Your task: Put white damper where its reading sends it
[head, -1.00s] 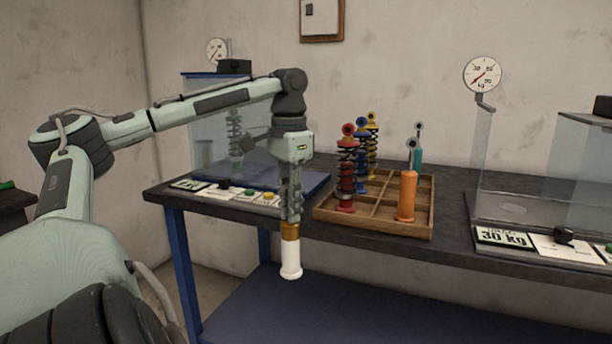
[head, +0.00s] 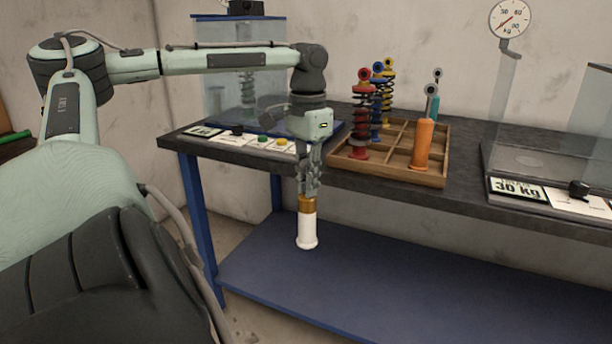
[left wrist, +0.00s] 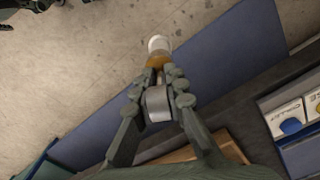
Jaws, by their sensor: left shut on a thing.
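The white damper (head: 307,229) has a white body and a gold-brown collar, and hangs upright below my left gripper (head: 308,188). My left gripper is shut on its upper end, in front of the bench edge and above the blue lower shelf. In the left wrist view the damper (left wrist: 158,45) points away from the fingers (left wrist: 158,95), over the floor and shelf edge. A second clear-walled station (head: 240,75) stands at the left.
A wooden tray (head: 437,180) on the bench holds red (head: 361,125), blue (head: 377,108) and yellow (head: 388,75) spring dampers, an orange damper (head: 423,143) and a teal one (head: 434,103). Green (head: 262,139) and yellow (head: 281,142) buttons sit at the left station's front.

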